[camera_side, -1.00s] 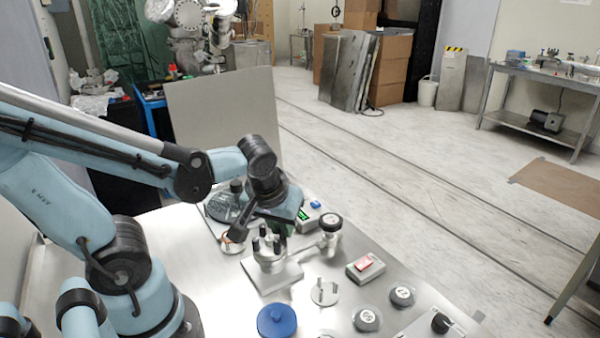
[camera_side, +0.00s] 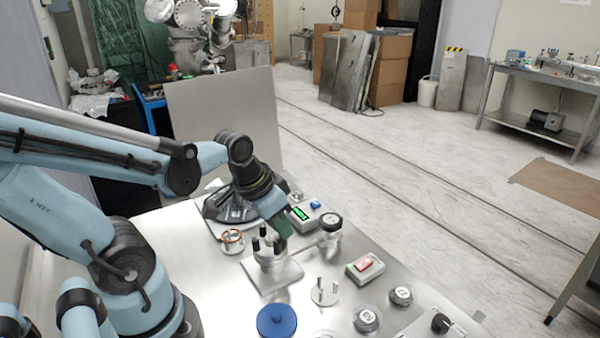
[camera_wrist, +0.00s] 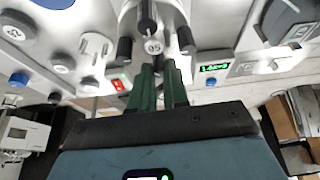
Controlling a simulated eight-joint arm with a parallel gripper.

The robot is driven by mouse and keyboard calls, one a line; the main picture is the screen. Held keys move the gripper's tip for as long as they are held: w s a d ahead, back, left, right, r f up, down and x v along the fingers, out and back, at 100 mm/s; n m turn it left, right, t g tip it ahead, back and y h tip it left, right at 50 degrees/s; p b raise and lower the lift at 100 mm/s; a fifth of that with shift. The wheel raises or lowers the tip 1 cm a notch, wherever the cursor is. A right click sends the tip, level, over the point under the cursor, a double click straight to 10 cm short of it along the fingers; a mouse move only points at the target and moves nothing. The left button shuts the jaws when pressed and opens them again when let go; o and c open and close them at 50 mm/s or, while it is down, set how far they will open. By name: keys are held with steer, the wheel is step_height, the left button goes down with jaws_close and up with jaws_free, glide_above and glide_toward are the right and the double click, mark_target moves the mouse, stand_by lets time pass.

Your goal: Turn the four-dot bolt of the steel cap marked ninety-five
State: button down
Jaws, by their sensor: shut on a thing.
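The steel cap marked 95 (camera_wrist: 154,46) is in the upper middle of the wrist view, with black-topped bolts around its rim. In the side view the cap (camera_side: 268,252) sits on a stand with a square base. My gripper (camera_wrist: 158,70) has green fingers that reach to the cap's near rim and are shut on a bolt there. The fingers hide that bolt, and I cannot read its dots. In the side view my gripper (camera_side: 280,230) leans down at the cap's right rear side. Other black bolts (camera_wrist: 186,38) stand free of the fingers.
A box with a green display (camera_side: 301,213) is close behind the gripper. A copper-ringed port (camera_side: 232,240) is to the left.

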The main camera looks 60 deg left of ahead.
steer(key=m+h, duration=0.1)
steer(key=m, duration=0.2)
steer(key=m+h, duration=0.1)
steer(key=m, duration=0.2)
steer(key=shift+a+m+g, duration=0.2)
steer(key=shift+m+g, duration=0.1)
steer(key=shift+g, duration=0.1)
stand_by(0.3)
steer(key=c, duration=1.1)
jaws_free()
steer(key=v, duration=1.2)
steer(key=shift+a, duration=0.25)
